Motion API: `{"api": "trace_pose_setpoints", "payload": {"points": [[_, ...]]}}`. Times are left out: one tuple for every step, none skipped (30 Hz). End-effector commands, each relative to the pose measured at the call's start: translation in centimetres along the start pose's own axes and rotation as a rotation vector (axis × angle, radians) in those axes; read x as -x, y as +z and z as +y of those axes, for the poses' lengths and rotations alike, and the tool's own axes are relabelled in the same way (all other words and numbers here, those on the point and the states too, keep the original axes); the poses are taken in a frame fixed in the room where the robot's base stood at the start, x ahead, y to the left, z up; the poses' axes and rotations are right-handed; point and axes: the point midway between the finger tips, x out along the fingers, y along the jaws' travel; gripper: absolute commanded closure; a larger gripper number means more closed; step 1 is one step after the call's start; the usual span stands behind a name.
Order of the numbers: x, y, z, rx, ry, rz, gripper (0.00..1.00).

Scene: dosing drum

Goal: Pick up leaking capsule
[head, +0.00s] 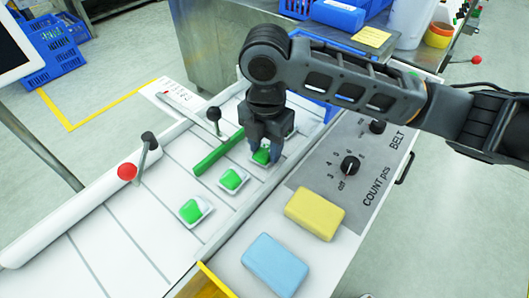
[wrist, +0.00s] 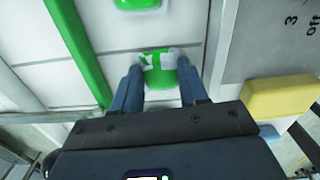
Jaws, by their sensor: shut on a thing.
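A green and white capsule (head: 261,156) sits between the blue-tipped fingers of my gripper (head: 266,150), low at the belt. The wrist view shows the same capsule (wrist: 160,72) with a finger on either side; my gripper (wrist: 160,80) is shut on it. Whether the capsule touches the belt cannot be told. Two similar green capsules on white backing lie on the belt in the head view, a middle one (head: 232,179) and a nearer one (head: 194,210). No leak is clearly visible on any of them.
A red-knobbed lever (head: 128,171) and a black-knobbed lever (head: 214,115) stand at the left. A yellow sponge (head: 314,213) and a blue sponge (head: 275,265) lie on the right ledge, near the dial panel (head: 330,160).

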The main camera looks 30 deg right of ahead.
Motion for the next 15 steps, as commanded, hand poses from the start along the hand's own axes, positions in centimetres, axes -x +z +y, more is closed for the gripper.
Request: {"api": "trace_pose_setpoints", "payload": {"points": [[0.0, 0.0, 0.0, 0.0, 0.0, 0.0, 0.85], [0.0, 0.0, 0.0, 0.0, 0.0, 0.0, 0.85], [0.0, 0.0, 0.0, 0.0, 0.0, 0.0, 0.85], [0.0, 0.0, 0.0, 0.0, 0.0, 0.0, 0.85], [0.0, 0.0, 0.0, 0.0, 0.0, 0.0, 0.85], [0.0, 0.0, 0.0, 0.0, 0.0, 0.0, 0.85], [0.0, 0.0, 0.0, 0.0, 0.0, 0.0, 0.85], [0.1, 0.0, 0.0, 0.0, 0.0, 0.0, 0.85], [0.2, 0.0, 0.0, 0.0, 0.0, 0.0, 0.85], [0.3, 0.0, 0.0, 0.0, 0.0, 0.0, 0.85], [0.4, 0.0, 0.0, 0.0, 0.001, 0.0, 0.85], [0.7, 0.0, 0.0, 0.001, 0.001, 0.0, 0.85], [0.9, 0.0, 0.0, 0.001, 0.001, 0.0, 0.85], [1.2, 0.0, 0.0, 0.0, 0.001, 0.0, 0.85], [1.6, 0.0, 0.0, 0.0, 0.002, 0.0, 0.85]]}}
